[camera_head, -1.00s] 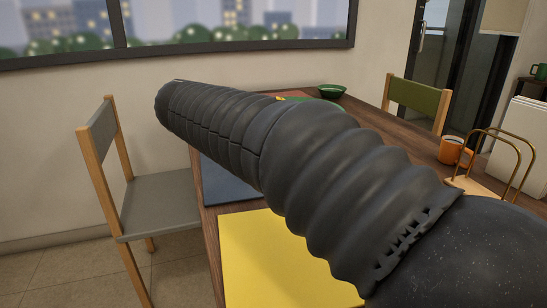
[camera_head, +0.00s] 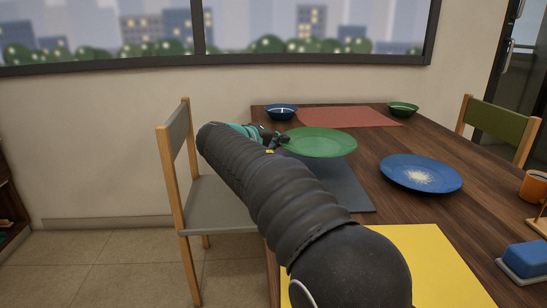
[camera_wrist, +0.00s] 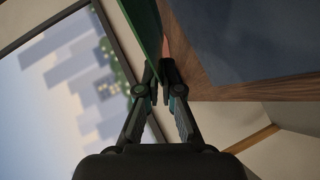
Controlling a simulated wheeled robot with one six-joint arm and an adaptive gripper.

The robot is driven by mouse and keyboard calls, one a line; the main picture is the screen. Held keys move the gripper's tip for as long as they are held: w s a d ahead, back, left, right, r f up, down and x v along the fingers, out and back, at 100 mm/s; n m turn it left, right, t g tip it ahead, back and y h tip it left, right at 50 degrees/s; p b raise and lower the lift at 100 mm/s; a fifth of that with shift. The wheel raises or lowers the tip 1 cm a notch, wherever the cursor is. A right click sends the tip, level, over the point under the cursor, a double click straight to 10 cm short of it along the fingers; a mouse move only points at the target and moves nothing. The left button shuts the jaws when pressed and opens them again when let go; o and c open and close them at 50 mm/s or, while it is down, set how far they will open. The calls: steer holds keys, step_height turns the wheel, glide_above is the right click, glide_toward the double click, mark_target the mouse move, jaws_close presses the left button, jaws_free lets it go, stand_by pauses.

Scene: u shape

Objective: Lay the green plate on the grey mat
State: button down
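The green plate (camera_head: 322,143) is at the left part of the table, roughly level, in the head view. My gripper (camera_head: 282,139) is at its left rim, partly hidden by my arm. In the wrist view the fingers (camera_wrist: 158,72) are closed on the rim of the plate (camera_wrist: 145,24), which shows nearly edge-on. The plate looks held above the table, with a gap beneath it. The dark grey mat (camera_head: 346,188) lies flat on the table below and nearer than the plate, and also shows in the wrist view (camera_wrist: 245,40). My arm and the plate cover part of it.
A blue plate (camera_head: 421,174) lies right of the grey mat. A red mat (camera_head: 345,117) is behind, between a blue bowl (camera_head: 281,112) and a green bowl (camera_head: 403,109). A yellow mat (camera_head: 420,265) is in front. A grey chair (camera_head: 215,205) stands at the table's left.

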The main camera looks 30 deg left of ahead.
steer(key=shift+s+a+f, duration=0.25)
steer(key=shift+a+f, duration=0.05)
steer(key=shift+a, duration=0.2)
steer(key=shift+s+a+f, duration=0.25)
steer(key=shift+a+f, duration=0.05)
steer(key=shift+a, duration=0.15)
steer(key=shift+f, duration=1.95)
steer(key=shift+f, duration=0.1)
steer(key=shift+f, duration=0.1)
steer(key=c, duration=1.6)
jaws_free()
steer(key=shift+r, duration=0.2)
steer(key=b+v, duration=0.1)
steer(key=v, duration=1.1)
